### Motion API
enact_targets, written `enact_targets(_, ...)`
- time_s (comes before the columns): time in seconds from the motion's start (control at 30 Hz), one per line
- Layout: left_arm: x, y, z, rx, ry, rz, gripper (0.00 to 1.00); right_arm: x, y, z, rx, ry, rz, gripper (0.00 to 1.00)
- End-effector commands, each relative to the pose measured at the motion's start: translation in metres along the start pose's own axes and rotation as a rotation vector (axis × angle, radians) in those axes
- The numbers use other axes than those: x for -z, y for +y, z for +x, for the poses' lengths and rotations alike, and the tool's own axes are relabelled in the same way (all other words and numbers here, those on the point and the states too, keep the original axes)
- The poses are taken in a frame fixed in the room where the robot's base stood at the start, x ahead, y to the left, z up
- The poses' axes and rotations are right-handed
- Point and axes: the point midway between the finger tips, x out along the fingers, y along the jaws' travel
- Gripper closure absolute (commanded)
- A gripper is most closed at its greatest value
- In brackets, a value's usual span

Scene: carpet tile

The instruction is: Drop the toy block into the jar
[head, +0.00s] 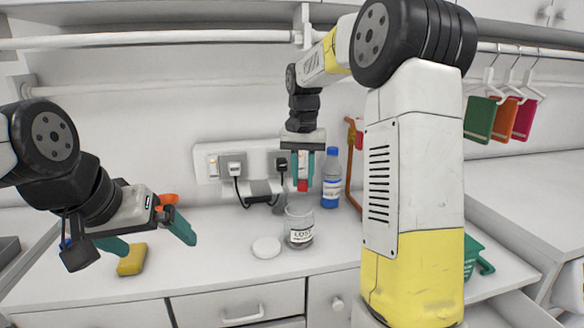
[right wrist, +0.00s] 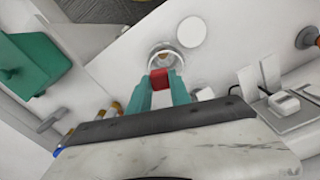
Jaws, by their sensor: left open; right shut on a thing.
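The red toy block (head: 302,185) is between the teal fingers of my right gripper (head: 303,172), which is shut on it. The jar (head: 299,226) is clear with a label and stands open on the counter. In the head view the block is just above the jar's mouth. In the right wrist view the block (right wrist: 160,78) overlaps the near part of the jar's rim (right wrist: 167,49). My left gripper (head: 150,247) is open and empty, above the counter at the left.
A white round lid (head: 266,247) lies left of the jar. A blue-capped bottle (head: 331,180) stands behind it to the right. A yellow sponge (head: 131,260) lies near my left gripper. Sockets with plugs (head: 233,163) are on the back wall. A green container (head: 474,255) is at the right.

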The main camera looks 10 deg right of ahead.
Motion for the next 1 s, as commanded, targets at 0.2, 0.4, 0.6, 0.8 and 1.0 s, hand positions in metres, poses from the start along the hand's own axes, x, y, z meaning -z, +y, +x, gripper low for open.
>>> enact_targets(0.2, 0.0, 0.0, 0.0, 0.0, 0.0, 0.0, 0.0, 0.0, 0.0, 0.006, 0.0, 0.0, 0.0, 1.0)
enact_targets(0.4, 0.0, 0.0, 0.0, 0.0, 0.0, 0.0, 0.0, 0.0, 0.0, 0.006, 0.0, 0.0, 0.0, 0.7)
enact_targets(0.6, 0.0, 0.0, 0.0, 0.0, 0.0, 0.0, 0.0, 0.0, 0.0, 0.006, 0.0, 0.0, 0.0, 0.5)
enact_targets(0.8, 0.0, 0.0, 0.0, 0.0, 0.0, 0.0, 0.0, 0.0, 0.0, 0.005, 0.0, 0.0, 0.0, 0.5)
enact_targets(1.0, 0.0, 0.0, 0.0, 0.0, 0.0, 0.0, 0.0, 0.001, -0.001, -0.016, 0.002, 0.004, 0.0, 0.5)
